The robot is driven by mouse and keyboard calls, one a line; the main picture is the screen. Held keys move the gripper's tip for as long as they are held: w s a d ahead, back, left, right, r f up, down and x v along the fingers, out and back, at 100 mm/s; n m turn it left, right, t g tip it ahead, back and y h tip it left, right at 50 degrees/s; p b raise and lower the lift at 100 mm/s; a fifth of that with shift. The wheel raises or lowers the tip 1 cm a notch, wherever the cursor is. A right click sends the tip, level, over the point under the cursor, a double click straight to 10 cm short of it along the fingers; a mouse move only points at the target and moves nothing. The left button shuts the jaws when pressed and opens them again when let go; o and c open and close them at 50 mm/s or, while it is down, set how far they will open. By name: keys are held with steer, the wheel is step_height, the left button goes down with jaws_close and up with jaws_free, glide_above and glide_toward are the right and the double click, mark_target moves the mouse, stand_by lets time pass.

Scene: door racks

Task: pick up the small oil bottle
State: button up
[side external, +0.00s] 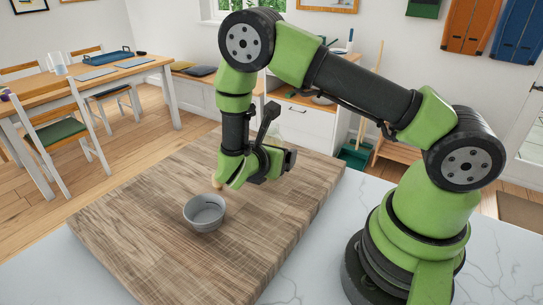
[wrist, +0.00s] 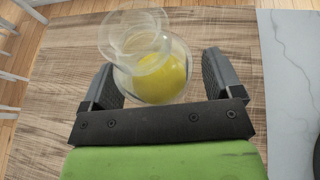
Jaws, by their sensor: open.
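The small oil bottle (wrist: 158,75) is clear glass with yellow oil in its lower part. In the wrist view it stands between the two spread fingers of my gripper (wrist: 160,68), with gaps to both sides, its round clear top towards the upper edge. My gripper is open and holds nothing.
A small grey bowl (side external: 205,213) stands on the wooden board (side external: 150,215), in front of my gripper. A small beige object (side external: 217,182) shows just behind the bowl, partly hidden. The board's front and left parts are clear. White marble counter (side external: 320,245) surrounds the board.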

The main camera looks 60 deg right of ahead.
steer(key=c, duration=1.2)
steer(key=shift+r, duration=0.15)
